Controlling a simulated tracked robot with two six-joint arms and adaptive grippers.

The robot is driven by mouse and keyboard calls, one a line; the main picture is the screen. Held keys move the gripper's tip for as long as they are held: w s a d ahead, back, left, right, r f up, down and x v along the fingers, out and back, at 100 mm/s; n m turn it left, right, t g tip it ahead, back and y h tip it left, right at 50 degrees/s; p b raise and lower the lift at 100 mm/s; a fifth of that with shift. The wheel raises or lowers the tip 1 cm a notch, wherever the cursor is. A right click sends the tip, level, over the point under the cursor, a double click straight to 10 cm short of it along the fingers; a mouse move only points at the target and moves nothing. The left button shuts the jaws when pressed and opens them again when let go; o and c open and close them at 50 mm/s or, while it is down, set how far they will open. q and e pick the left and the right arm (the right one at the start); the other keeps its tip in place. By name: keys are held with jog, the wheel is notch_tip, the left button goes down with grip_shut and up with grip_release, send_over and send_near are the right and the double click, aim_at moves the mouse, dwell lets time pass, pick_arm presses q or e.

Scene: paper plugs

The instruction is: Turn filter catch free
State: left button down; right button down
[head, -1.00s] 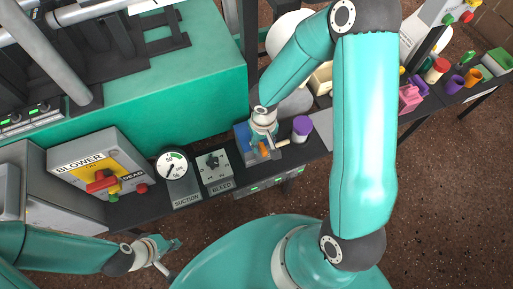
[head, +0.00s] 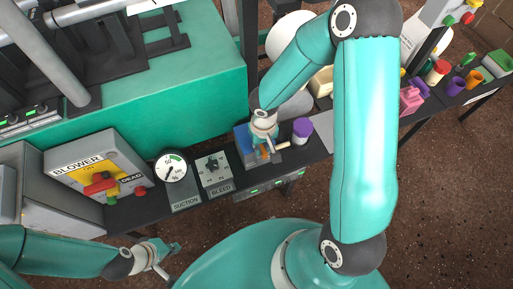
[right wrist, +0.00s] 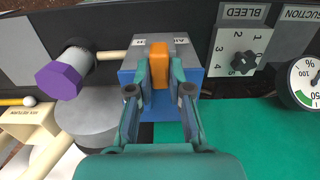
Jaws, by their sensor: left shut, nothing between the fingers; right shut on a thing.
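The filter is a blue box (right wrist: 130,80) with a grey top, on the dark bench. An orange catch (right wrist: 159,58) stands on it, lengthwise along my fingers in the right wrist view. My right gripper (right wrist: 160,76) is shut on the orange catch, one finger on each side. In the head view the right gripper (head: 264,140) is over the blue box (head: 241,141) and hides much of the catch. My left gripper (head: 167,254) is shut and empty, low at the left, clear of the bench.
A purple knob (right wrist: 58,80) stands beside the box, with a beige rod (right wrist: 112,55) between them. The bleed dial (head: 213,168), suction gauge (head: 173,168) and blower panel (head: 100,170) line the bench to the left. A green housing (head: 190,95) rises behind.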

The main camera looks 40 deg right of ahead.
jog(key=n, duration=0.3)
jog(key=shift+r+n+p, duration=0.1)
jog(key=shift+n+p, duration=0.2)
jog(key=shift+p, duration=0.1)
jog(key=n+p, duration=0.1)
jog(key=n, duration=0.4)
jog(key=n+p, duration=0.1)
jog(key=n, duration=0.4)
jog(key=shift+a+n+p, duration=0.1)
jog(key=shift+n+p, duration=0.2)
jog(key=shift+p, duration=0.1)
jog(key=n, duration=0.2)
jog(key=shift+s+n+p, duration=0.1)
jog(key=shift+n+p, duration=0.3)
jog(key=shift+f+n, duration=0.2)
jog(key=shift+n, duration=0.3)
jog(key=c, duration=1.2)
grip_release()
jog(key=shift+o, duration=0.2)
